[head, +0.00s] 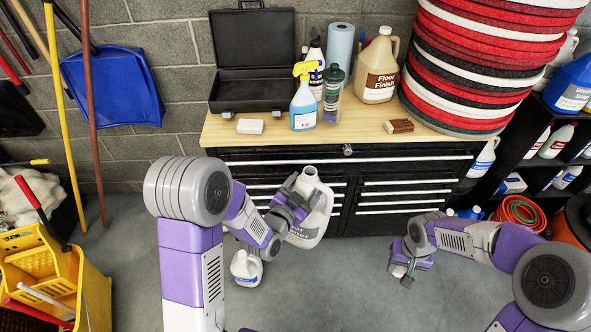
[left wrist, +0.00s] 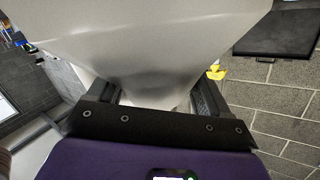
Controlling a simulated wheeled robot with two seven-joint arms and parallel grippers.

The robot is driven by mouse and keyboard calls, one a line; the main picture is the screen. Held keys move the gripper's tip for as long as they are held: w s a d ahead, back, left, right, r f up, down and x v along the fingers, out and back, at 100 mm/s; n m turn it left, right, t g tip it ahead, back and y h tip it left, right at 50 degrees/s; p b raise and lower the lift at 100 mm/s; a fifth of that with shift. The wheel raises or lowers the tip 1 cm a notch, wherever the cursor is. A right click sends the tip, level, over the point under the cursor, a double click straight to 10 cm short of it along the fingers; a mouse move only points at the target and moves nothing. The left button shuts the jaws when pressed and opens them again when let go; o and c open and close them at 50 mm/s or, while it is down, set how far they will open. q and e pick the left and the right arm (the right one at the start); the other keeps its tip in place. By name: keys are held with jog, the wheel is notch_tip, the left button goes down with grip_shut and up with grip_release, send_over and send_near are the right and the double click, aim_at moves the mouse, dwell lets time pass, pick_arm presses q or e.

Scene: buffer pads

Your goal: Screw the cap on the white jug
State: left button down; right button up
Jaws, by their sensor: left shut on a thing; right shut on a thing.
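The white jug (head: 312,226) has a dark-lettered label and is held off the floor in front of the tool chest, slightly tilted. Its neck (head: 309,171) is at the top, and I see no cap on it. My left gripper (head: 298,196) is shut on the jug at its handle side. In the left wrist view the jug's pale body (left wrist: 160,50) fills the top, between the fingers. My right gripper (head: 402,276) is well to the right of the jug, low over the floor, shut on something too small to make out. No cap can be clearly picked out.
Another white jug (head: 246,266) is on the floor below my left arm. The wooden bench top (head: 270,137) holds bottles, a black case (head: 252,62) and stacked red, white and black pads (head: 470,70). A yellow mop bucket (head: 60,275) stands left. Floor between my arms is clear.

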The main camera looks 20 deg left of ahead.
pick_arm(q)
jog(key=s+d+f+m+g+h, duration=0.3)
jog(key=s+d+f+m+h, duration=0.2)
jog(key=d+f+h, duration=0.2)
jog(key=shift+d+f+m, duration=0.3)
jog(key=shift+d+f, duration=0.55)
jog(key=shift+d, duration=0.3)
pick_arm(e)
jog(key=w+a+r+m, duration=0.1)
jog(key=w+a+r, duration=0.2)
jog(key=a+r, duration=0.5)
jog(key=w+a+r+m, duration=0.1)
jog(key=w+a+r, duration=0.1)
jog(key=a+r, duration=0.6)
jog(key=a, duration=0.3)
jog(key=shift+w+r+y, duration=0.3)
jog(key=shift+w, duration=0.1)
jog(key=shift+f, duration=0.1)
jog(key=shift+a+f, duration=0.1)
jog(key=shift+f, duration=1.85)
